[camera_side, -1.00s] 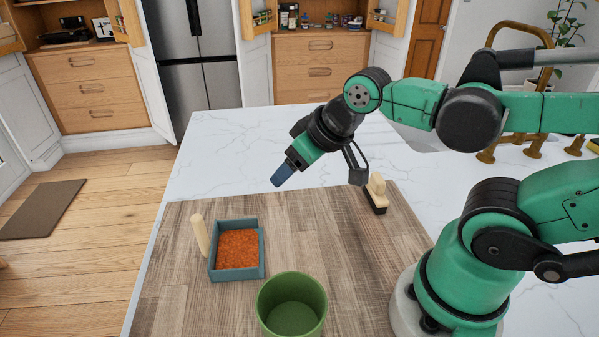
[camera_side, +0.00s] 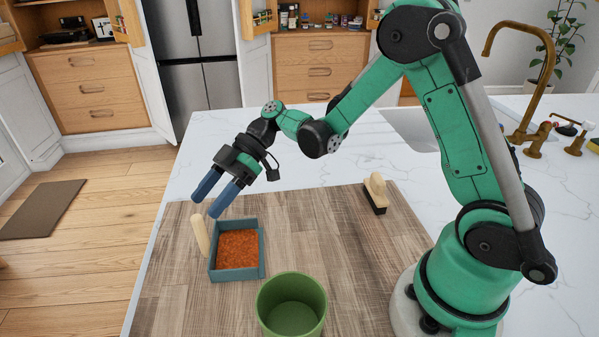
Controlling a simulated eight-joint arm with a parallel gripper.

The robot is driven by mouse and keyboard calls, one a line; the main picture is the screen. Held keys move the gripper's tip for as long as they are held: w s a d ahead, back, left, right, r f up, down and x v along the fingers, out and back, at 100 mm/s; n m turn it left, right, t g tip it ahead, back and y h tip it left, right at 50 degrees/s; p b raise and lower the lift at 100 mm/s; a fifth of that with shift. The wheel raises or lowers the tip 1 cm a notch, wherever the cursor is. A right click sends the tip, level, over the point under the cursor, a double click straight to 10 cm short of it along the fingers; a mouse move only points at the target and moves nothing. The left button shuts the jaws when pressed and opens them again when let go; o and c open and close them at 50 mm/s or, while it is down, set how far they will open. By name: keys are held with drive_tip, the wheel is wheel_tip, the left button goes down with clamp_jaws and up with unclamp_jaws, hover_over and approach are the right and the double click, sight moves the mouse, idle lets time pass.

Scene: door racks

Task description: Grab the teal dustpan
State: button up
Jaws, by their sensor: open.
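The teal dustpan (camera_side: 263,262) is a shallow square pan on the wooden board, left of the middle. It is filled with orange-brown grains (camera_side: 238,249). Its pale wooden handle (camera_side: 200,235) stands up at the pan's left side. My gripper (camera_side: 210,201) is open, with two blue fingers pointing down and left. It is above the handle and the pan's far left corner, and it holds nothing. The fingertips look close to the handle's top, but I cannot tell the exact gap.
A green cup (camera_side: 292,305) stands on the wooden board (camera_side: 330,235) in front, right of the dustpan. A brush with a pale handle (camera_side: 376,191) lies at the board's far right. The middle of the board is clear. A brass tap (camera_side: 520,90) rises behind.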

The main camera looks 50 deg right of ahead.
sight(201, 215)
drive_tip(key=n, duration=0.1)
drive_tip(key=f+n+y, duration=0.1)
drive_tip(key=shift+a+f+n+g, duration=0.2)
drive_tip(key=shift+n+g, duration=0.1)
drive_tip(key=shift+g, duration=0.1)
drive_tip(key=shift+x, duration=2.7)
drive_tip(key=shift+r, duration=0.15)
clamp_jaws()
drive_tip(key=shift+y, duration=0.3)
